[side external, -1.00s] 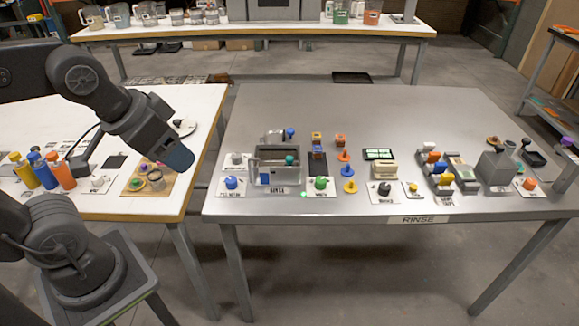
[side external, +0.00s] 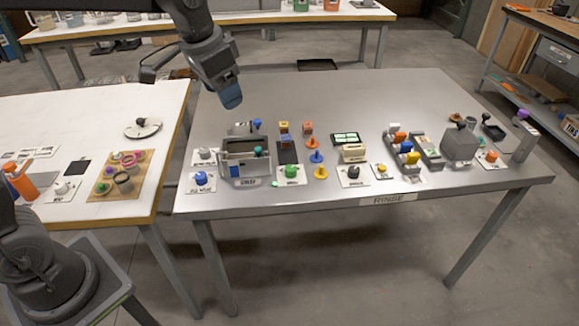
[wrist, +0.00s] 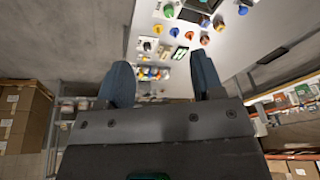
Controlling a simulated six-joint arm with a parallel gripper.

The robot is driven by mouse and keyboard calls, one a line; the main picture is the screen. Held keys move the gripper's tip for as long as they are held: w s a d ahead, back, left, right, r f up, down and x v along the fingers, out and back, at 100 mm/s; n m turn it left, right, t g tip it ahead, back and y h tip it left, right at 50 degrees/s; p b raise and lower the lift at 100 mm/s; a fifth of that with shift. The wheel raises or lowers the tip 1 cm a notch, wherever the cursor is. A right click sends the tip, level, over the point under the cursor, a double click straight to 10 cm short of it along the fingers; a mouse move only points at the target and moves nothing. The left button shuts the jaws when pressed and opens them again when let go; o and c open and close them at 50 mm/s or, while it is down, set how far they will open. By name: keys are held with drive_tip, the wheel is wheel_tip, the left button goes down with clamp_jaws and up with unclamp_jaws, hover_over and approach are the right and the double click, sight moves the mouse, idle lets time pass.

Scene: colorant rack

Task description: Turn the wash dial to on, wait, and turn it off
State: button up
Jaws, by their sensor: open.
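Several knobs on white labelled plates stand along the front of the grey metal table (side external: 330,100). A green knob (side external: 291,171) sits on a plate right of the sink-like basin; its small label may read wash, but I cannot be sure. A blue knob (side external: 200,178) is left of the basin and a black knob (side external: 353,171) further right. My gripper (side external: 231,98) hangs above the back left of the table, well above and behind the knobs, touching nothing. In the wrist view its two blue fingers (wrist: 163,80) are spread and empty, with the table seen between them.
The grey basin (side external: 245,163) stands between the blue and green knobs. Blue and orange pegs (side external: 316,163), a screen (side external: 345,138) and a grey block (side external: 460,146) stand to the right. A white table (side external: 90,130) adjoins on the left. The back of the grey table is clear.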

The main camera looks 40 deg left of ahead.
drive_tip(key=w+f+m+g, duration=0.1)
drive_tip(key=w+f+m, duration=0.1)
drive_tip(key=w+f, duration=0.6)
drive_tip(key=m+g, duration=0.2)
hover_over(291, 168)
wheel_tip(291, 168, down, 9)
wheel_tip(291, 168, down, 14)
drive_tip(key=shift+a+f, duration=0.1)
drive_tip(key=shift+f, duration=0.05)
drive_tip(key=c, duration=0.9)
